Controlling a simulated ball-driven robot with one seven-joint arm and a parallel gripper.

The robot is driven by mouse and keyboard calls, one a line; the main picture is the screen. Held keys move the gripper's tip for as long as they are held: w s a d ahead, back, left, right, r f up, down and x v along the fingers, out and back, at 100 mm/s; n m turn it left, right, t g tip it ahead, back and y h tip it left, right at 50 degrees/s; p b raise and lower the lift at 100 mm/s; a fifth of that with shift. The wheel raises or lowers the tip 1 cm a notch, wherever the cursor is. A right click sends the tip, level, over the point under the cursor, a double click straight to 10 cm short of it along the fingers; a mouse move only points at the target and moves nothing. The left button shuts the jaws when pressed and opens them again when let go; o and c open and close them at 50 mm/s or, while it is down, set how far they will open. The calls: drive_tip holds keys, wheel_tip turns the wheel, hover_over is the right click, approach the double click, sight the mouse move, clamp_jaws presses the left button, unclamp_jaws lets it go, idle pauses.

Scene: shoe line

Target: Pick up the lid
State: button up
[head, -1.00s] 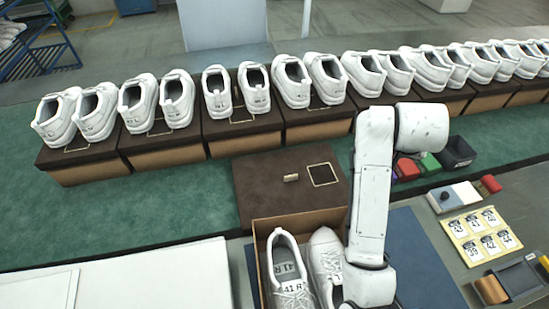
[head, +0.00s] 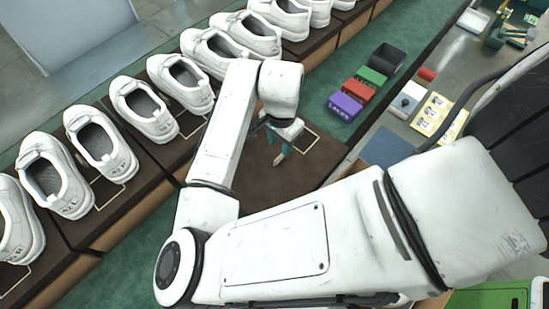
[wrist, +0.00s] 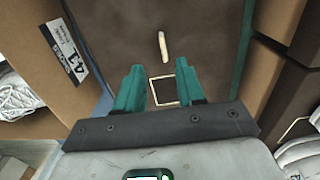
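The lid is a flat dark brown panel (head: 275,188) on the green surface, partly hidden by my arm in the head view. In the wrist view the lid (wrist: 120,25) fills the upper middle, with a small pale upright handle (wrist: 163,45) and a light square outline on it. My gripper (wrist: 160,70) has two teal fingers, spread apart and empty. The handle lies just past the fingertips, roughly in line with the gap between them. In the head view my gripper (head: 279,152) is over the lid; whether it touches cannot be told.
White shoes (head: 145,107) stand on a row of brown boxes along the left and back. In the wrist view a cardboard box wall with a 41 label (wrist: 62,48) is close on the left. Purple, red and green small bins (head: 346,106) stand at the upper right.

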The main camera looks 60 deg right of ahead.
sight(279, 157)
drive_tip(key=shift+w+d+f+p, duration=0.1)
drive_tip(key=shift+f+p, duration=0.2)
drive_tip(key=shift+f, duration=1.65)
drive_tip(key=shift+w+d+f+p, duration=0.1)
drive_tip(key=shift+f+p, duration=0.2)
drive_tip(key=shift+f, duration=1.6)
drive_tip(key=shift+c, duration=0.4)
clamp_jaws()
